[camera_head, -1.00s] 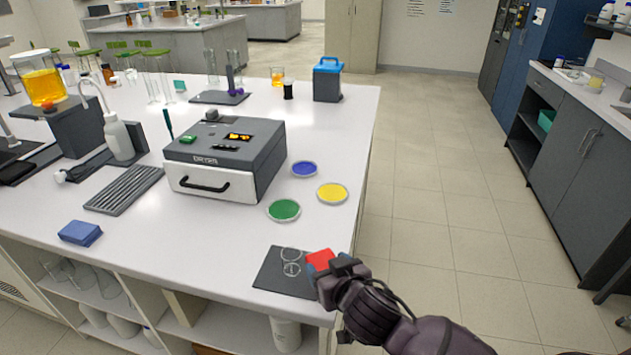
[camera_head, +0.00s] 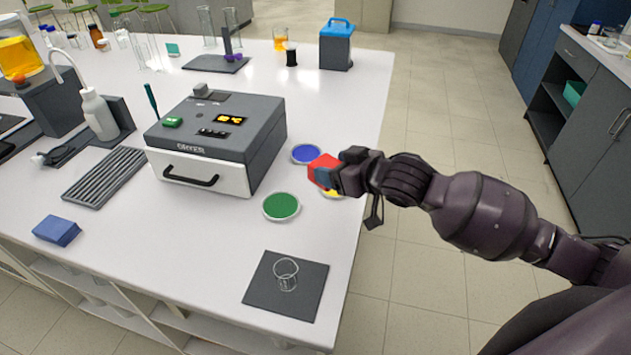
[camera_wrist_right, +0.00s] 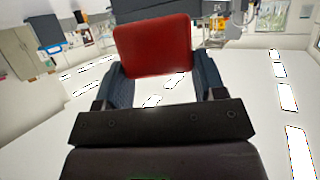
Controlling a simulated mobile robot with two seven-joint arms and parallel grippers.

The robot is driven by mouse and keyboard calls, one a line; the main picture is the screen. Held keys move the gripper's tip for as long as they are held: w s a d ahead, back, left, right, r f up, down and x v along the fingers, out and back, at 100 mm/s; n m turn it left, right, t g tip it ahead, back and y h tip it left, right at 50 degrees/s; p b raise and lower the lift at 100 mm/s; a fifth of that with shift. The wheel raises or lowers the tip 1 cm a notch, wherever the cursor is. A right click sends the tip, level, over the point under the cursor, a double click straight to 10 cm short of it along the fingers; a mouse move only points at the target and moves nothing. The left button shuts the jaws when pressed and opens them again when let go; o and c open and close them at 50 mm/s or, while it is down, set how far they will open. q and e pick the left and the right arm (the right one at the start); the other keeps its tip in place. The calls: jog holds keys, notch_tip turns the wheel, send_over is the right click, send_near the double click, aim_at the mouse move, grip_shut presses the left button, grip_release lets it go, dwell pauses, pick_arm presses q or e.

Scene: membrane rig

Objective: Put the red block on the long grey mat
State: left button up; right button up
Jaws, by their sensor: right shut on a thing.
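The red block (camera_head: 322,162) is held between the fingers of my right gripper (camera_head: 328,175), above the right part of the table by the blue and yellow dishes. In the right wrist view the red block (camera_wrist_right: 153,45) sits between the two blue-grey fingertips of the gripper (camera_wrist_right: 160,75). A long grey ribbed mat (camera_head: 104,173) lies on the table at the left, beyond the dryer from my gripper. It is bare. My left gripper is not in view.
The grey dryer (camera_head: 215,140) stands between the block and the ribbed mat. A green dish (camera_head: 281,206), blue dish (camera_head: 305,153) and partly hidden yellow dish (camera_head: 332,193) lie right of it. A blue block (camera_head: 57,230) lies front left.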

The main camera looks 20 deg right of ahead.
jog(key=shift+n+g+y, duration=0.3)
jog(key=shift+n+y, duration=0.3)
jog(key=shift+y, duration=0.2)
jog(key=r, duration=0.2)
jog(key=w+d+r, duration=0.1)
jog(key=r, duration=0.1)
jog(key=w+d+r, duration=0.1)
jog(key=r, duration=0.1)
jog(key=shift+r, duration=0.35)
notch_tip(320, 180, down, 20)
jog(key=shift+r, duration=0.15)
jog(key=o, duration=1)
